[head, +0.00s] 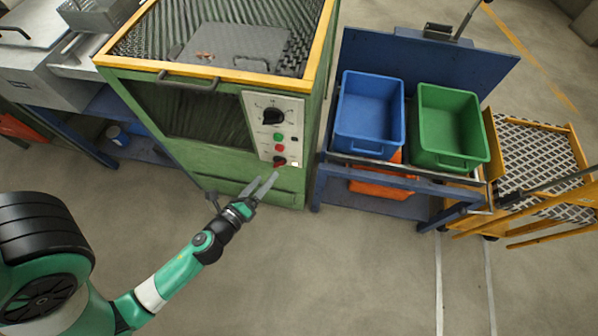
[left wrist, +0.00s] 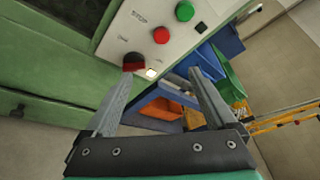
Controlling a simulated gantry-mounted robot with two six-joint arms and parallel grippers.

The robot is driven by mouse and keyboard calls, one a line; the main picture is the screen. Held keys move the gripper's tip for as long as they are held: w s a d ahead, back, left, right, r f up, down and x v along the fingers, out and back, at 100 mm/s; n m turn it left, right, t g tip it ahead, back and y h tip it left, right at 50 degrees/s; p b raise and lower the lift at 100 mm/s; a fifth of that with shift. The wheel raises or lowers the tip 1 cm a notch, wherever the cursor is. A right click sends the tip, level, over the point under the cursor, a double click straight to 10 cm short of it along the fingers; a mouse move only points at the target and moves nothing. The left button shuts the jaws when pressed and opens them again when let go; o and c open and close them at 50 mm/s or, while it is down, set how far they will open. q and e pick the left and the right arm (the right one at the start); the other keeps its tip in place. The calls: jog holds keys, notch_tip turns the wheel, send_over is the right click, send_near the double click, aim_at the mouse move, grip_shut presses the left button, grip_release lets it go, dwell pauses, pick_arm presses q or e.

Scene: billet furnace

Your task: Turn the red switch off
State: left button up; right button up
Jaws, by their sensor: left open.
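The red switch (head: 280,161) is a red and black rotary knob low on the white control panel (head: 262,104) of the green furnace. It also shows in the left wrist view (left wrist: 134,62), just beyond the tip of the left-hand finger. My left gripper (head: 265,181) is open and empty, just below and in front of the switch. I cannot tell from these frames whether a finger touches the switch. A small lit pale lamp (left wrist: 151,73) sits beside the switch. My right gripper is not in view.
Above the switch are a red button (head: 278,148), a green button (head: 279,137) and a black dial (head: 273,116). A blue cart (head: 400,203) with a blue bin (head: 345,142) and a green bin (head: 431,160) stands right. The floor in front is clear.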

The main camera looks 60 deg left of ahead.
pick_arm(q)
jog(key=b, duration=0.2)
send_near(277, 166)
jog(key=s+d, duration=0.2)
jog(key=s, duration=0.1)
jog(key=x, duration=0.4)
jog(key=p+x, duration=0.1)
jog(key=x, duration=0.3)
jog(key=p+x, duration=0.1)
jog(key=x, duration=0.3)
jog(key=shift+w+a+r, duration=0.25)
jog(key=shift+a+r, duration=0.05)
jog(key=shift+r, duration=0.05)
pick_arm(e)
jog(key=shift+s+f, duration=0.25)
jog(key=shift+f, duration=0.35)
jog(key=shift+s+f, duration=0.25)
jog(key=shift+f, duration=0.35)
pick_arm(q)
jog(key=shift+c, duration=0.2)
jog(key=c, duration=1.3)
jog(key=shift+c, duration=0.2)
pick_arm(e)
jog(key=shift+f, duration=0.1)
